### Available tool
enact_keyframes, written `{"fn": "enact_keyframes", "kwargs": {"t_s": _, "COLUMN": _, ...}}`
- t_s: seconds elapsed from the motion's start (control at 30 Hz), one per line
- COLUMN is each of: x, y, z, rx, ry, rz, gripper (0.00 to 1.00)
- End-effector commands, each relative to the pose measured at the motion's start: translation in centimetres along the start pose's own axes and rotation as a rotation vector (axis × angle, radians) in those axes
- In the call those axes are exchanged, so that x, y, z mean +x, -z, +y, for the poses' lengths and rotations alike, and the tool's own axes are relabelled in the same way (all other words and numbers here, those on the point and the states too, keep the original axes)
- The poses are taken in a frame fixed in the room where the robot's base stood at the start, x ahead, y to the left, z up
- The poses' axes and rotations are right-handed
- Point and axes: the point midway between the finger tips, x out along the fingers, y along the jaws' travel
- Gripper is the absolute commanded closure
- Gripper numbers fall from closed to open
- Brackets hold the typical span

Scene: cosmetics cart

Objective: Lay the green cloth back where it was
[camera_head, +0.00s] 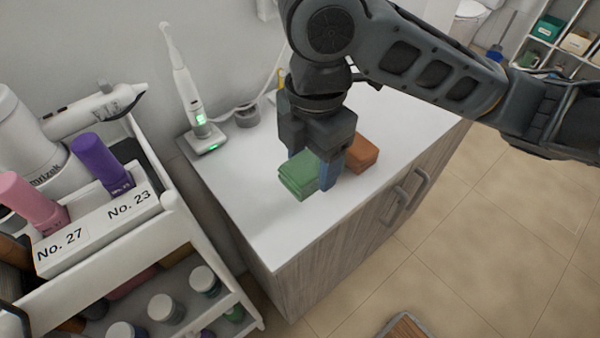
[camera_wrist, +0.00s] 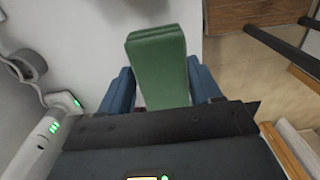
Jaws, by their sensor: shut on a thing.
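The folded green cloth (camera_head: 299,177) is over the white cabinet top, in front of my gripper (camera_head: 317,177). In the wrist view the cloth (camera_wrist: 158,60) stands out between the two blue fingers of my gripper (camera_wrist: 163,88). The gripper is shut on the cloth. The head view does not clearly show whether the cloth touches the top. A folded orange-brown cloth (camera_head: 362,152) lies on the cabinet top, just right of the gripper and partly hidden by it.
The white cabinet top (camera_head: 245,215) has free room at its front left. An electric toothbrush on its charger (camera_head: 200,130) stands at the back left. A cart with numbered bottles (camera_head: 105,225) is at the left. Cabinet handles (camera_head: 405,200) stick out at the front.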

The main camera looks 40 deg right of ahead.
Motion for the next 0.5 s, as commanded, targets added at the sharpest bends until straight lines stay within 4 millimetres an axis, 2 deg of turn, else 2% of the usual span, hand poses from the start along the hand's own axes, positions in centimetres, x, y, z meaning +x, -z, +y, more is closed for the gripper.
{"fn": "enact_keyframes", "kwargs": {"t_s": 0.17, "x": 1.1, "y": 0.6, "z": 1.8, "rx": 0.000, "ry": 0.000, "rz": 0.000, "gripper": 0.61}}
{"fn": "enact_keyframes", "kwargs": {"t_s": 0.27, "x": 1.6, "y": 0.7, "z": 2.0, "rx": 0.000, "ry": 0.000, "rz": 0.000, "gripper": 0.61}}
{"fn": "enact_keyframes", "kwargs": {"t_s": 0.5, "x": 4.7, "y": 0.6, "z": 2.0, "rx": 0.002, "ry": 0.000, "rz": -0.001, "gripper": 0.61}}
